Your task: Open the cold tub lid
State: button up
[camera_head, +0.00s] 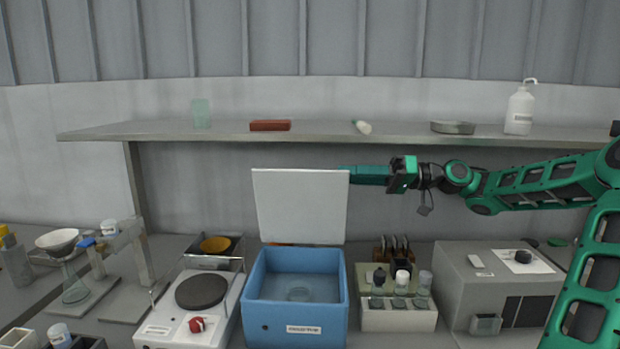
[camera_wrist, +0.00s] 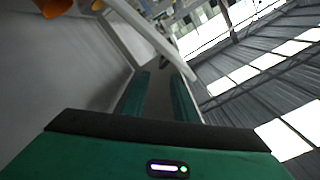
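The cold tub (camera_head: 296,317) is a blue box with a label on its front, in the lower middle of the head view.
A shelf (camera_head: 220,132) with a white bottle (camera_head: 519,110) and a metal dish (camera_head: 453,128) runs just above my arm. A hotplate (camera_head: 190,310) stands left of the tub. A vial rack (camera_head: 398,318) and a grey box unit (camera_head: 497,290) stand to the right.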

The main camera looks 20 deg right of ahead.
aim_at(313, 175)
jog(key=x, duration=0.9)
jog(key=shift+a, duration=0.15)
jog(key=shift+f, duration=0.1)
grip_shut()
